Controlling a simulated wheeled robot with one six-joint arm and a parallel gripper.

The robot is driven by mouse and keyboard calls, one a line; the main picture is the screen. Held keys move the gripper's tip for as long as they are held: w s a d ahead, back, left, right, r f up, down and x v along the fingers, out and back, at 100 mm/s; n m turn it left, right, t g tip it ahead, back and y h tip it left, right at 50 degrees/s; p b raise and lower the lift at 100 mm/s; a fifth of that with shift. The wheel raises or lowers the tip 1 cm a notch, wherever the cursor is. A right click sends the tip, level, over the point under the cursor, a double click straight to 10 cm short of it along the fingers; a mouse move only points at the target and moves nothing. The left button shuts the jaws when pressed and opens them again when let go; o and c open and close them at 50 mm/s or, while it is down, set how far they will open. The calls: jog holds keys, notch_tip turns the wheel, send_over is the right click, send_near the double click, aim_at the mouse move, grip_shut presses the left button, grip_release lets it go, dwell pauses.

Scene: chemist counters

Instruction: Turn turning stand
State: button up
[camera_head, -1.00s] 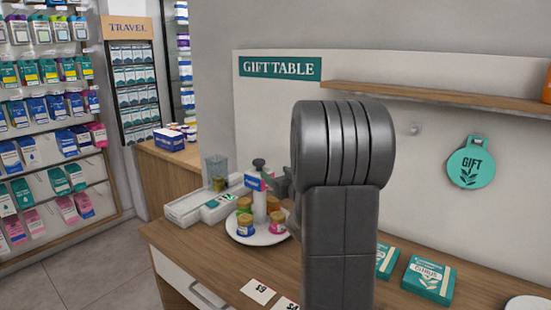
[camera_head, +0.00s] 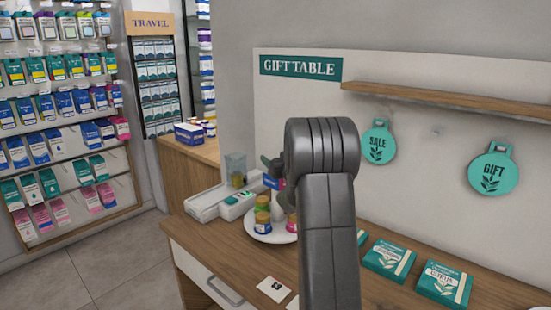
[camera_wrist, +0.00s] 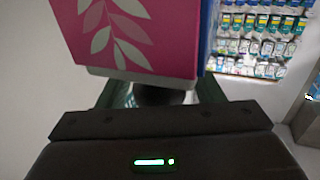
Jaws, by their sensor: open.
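The turning stand (camera_head: 256,237) is a round white plate on the gift table, left of my arm in the head view. It bears small jars with coloured lids, such as a yellow-lidded one (camera_head: 263,203) and a blue-labelled one (camera_head: 263,225). A blue and pink sign (camera_head: 272,182) shows above the jars. My gripper (camera_head: 273,168) is near the top of the stand, partly hidden by my arm. In the wrist view my gripper (camera_wrist: 165,95) is open, its fingers apart, with a pink leaf-patterned panel (camera_wrist: 130,35) close ahead. I cannot tell whether they touch.
White boxes (camera_head: 206,203) and a clear container (camera_head: 235,168) stand left of the stand. Green boxes (camera_head: 443,284) lie on the table (camera_head: 400,290) to the right. A wooden shelf (camera_head: 440,98) is on the wall.

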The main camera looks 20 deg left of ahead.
grip_shut()
